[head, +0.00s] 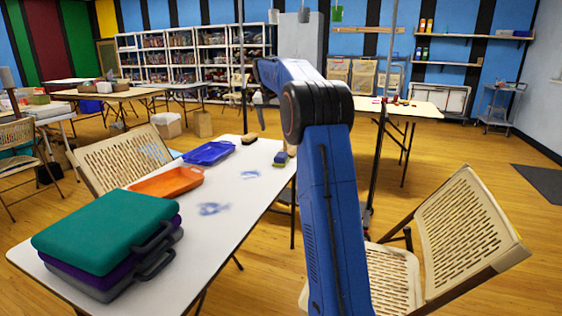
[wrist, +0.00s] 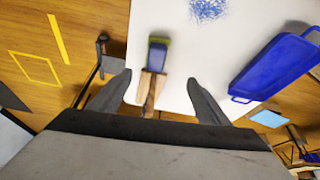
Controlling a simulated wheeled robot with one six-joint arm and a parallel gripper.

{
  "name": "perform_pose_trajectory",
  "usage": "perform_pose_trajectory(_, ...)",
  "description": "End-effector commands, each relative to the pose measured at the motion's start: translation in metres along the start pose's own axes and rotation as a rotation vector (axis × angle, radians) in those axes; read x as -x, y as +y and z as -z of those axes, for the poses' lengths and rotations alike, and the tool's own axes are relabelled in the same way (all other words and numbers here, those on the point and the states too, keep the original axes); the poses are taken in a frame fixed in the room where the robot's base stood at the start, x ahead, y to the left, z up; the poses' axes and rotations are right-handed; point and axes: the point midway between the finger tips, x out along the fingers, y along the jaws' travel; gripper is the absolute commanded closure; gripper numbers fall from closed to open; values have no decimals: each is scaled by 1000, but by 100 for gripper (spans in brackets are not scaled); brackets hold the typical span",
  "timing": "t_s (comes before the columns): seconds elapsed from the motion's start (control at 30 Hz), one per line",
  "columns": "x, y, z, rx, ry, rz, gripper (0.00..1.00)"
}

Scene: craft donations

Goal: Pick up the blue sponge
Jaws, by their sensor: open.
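The blue sponge (head: 281,159), blue on top with a yellow-green layer, lies near the right edge of the white table (head: 225,223). In the wrist view the blue sponge (wrist: 158,54) shows just beyond my fingertips, near the middle. My gripper (wrist: 158,78) is open and empty, with its two grey fingers spread wide. A wooden brush-like thing (wrist: 151,88) lies below the sponge in the picture, in the gap between the fingers; it also shows in the head view (head: 249,139). I cannot tell the gripper's height above them.
A blue tray (wrist: 276,66) lies to the right in the wrist view. An orange tray (head: 167,182) and stacked cases (head: 108,241) stand on the table's near left. Blue smudges (wrist: 208,10) mark its top. Folding chairs (head: 463,232) stand at its sides.

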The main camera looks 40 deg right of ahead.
Motion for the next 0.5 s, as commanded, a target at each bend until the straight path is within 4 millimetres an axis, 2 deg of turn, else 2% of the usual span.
perform_pose_trajectory(0.1,-11,2,13,-21,1,-8,30)
perform_pose_trajectory(0.27,-23,2,16,-27,-1,-12,30)
perform_pose_trajectory(0.5,-63,3,15,-26,-1,-11,30)
